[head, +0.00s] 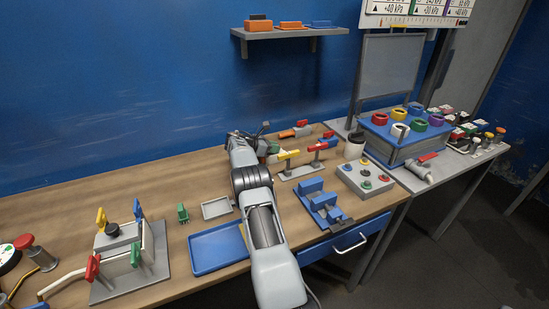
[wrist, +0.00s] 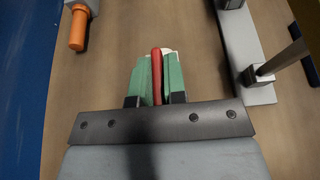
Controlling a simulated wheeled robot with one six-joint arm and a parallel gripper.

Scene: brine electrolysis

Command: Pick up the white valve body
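My gripper (wrist: 158,78) points down at the workbench; its green finger pads stand close on either side of a red lever-like part (wrist: 156,70). A small white patch (wrist: 172,51) shows just beyond the pads and may belong to a white valve body, mostly hidden by the fingers. I cannot tell whether the pads press on it. In the head view my arm covers most of this spot.
An orange-ended grey part (wrist: 78,30) lies left of the fingers in the wrist view. A grey stand (wrist: 243,55) rises close on the right. In the head view a blue tray (head: 218,249) and blue holder (head: 322,205) flank my arm. Some bench around the fingers is bare.

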